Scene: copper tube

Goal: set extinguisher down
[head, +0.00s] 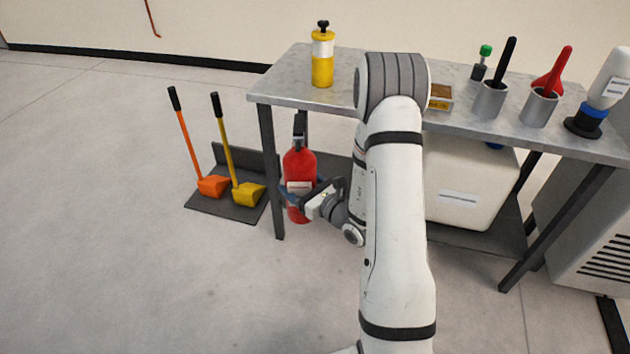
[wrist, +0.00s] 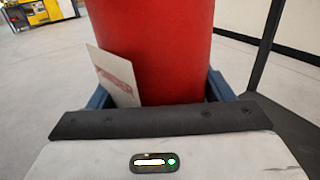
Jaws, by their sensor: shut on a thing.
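A red fire extinguisher (head: 299,172) with a black top stands upright at the left end of the table in the head view. My gripper (head: 300,188) is shut around the lower half of its body. In the wrist view the red cylinder of the extinguisher (wrist: 165,45) fills the middle, between the blue fingers of my gripper (wrist: 160,92). A white label or tag with red print shows on its left side. The extinguisher's base shows low in the head view, but I cannot tell whether it touches a surface.
A grey table (head: 285,82) bears a yellow bottle (head: 322,62), cups with tools and a small box. Its front left leg (head: 270,170) is close beside the extinguisher. The floor in front is clear.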

